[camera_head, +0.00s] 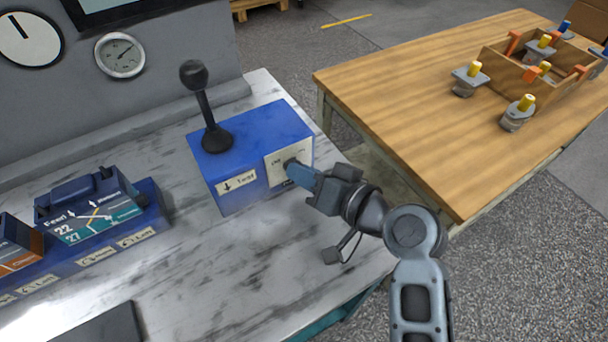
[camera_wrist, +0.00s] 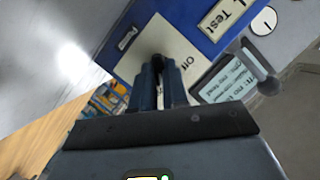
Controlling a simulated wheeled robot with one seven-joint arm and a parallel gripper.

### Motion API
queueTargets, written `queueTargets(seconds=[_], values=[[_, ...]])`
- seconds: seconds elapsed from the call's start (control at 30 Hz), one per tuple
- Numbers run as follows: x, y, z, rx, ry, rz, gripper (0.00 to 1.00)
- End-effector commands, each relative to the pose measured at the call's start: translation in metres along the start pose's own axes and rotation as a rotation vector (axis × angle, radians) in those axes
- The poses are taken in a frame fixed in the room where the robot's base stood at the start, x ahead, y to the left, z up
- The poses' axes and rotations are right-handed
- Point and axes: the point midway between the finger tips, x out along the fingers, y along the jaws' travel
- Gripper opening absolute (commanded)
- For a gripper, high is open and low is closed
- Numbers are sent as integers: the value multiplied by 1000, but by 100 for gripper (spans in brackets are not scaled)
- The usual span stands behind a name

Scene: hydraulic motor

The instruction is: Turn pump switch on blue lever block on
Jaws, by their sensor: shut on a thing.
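The blue lever block (camera_head: 232,183) stands on the marbled bench top, with a black ball-topped lever (camera_head: 203,105) upright on its top. A pale switch plate (camera_head: 275,166) is on its front face, right of a "Test" label (camera_head: 237,182). My gripper (camera_head: 293,166) reaches the plate from the right and is shut on the dark pump switch (camera_head: 289,163). In the wrist view the plate (camera_wrist: 140,62) shows the word "Off" beside the switch (camera_wrist: 158,63). The fingers hide most of the switch, so its exact angle cannot be told.
A second blue block with a labelled unit (camera_head: 90,215) stands at the left of the bench. Gauges (camera_head: 120,55) are on the grey panel behind. A wooden table (camera_head: 400,110) with a wooden crate (camera_head: 510,68) and several parts is at right.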

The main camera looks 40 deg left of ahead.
Motion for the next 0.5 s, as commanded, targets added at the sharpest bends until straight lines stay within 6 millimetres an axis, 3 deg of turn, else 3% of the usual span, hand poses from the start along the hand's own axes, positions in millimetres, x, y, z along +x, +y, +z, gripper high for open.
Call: queueTargets(seconds=[0.5], values=[[0, 2, 1, 106, -1, -42, 0]])
